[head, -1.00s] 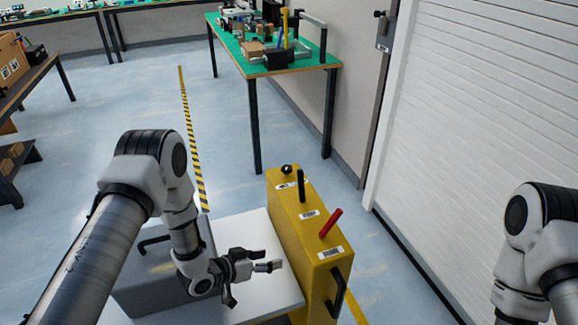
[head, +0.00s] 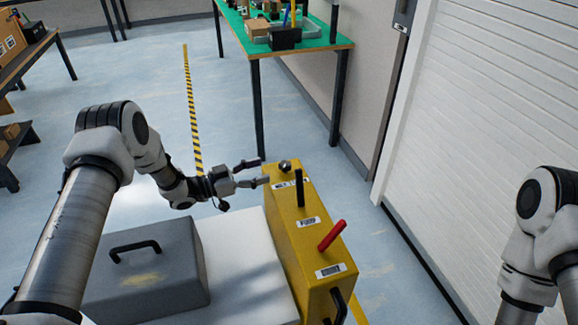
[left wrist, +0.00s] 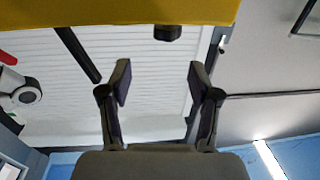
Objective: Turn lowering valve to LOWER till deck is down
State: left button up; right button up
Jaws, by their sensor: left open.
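A yellow control box (head: 292,232) stands at the right edge of a white deck (head: 236,248). A round dark knob (head: 285,166), apparently the lowering valve, sits at its far end beside a small label. My left gripper (head: 265,172) is open and empty just left of the knob, fingers pointing at it; I see no contact. In the left wrist view the knob (left wrist: 167,33) shows beyond and above the gap between the open fingers (left wrist: 161,78). How high the deck stands is unclear. My right arm shows at the right, its gripper outside the picture.
A black upright lever (head: 299,188) and a red tilted lever (head: 332,235) stand on the box nearer to me. A grey case (head: 150,278) with a black handle lies on the deck. A green-topped table (head: 330,43) stands behind; floor between is clear.

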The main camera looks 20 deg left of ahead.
aim_at(285, 164)
pick_arm(q)
jog(key=x, duration=0.2)
jog(key=f+x, duration=0.1)
jog(key=x, duration=0.5)
jog(key=shift+w+a+f+p, duration=0.15)
jog(key=shift+w+a+p, duration=0.05)
jog(key=shift+w+p, duration=0.1)
jog(key=shift+w+d+f, duration=0.15)
jog(key=shift+w, duration=0.15)
jog(key=shift+s, duration=0.1)
jog(key=shift+c, duration=1.4)
jog(key=c, duration=0.9)
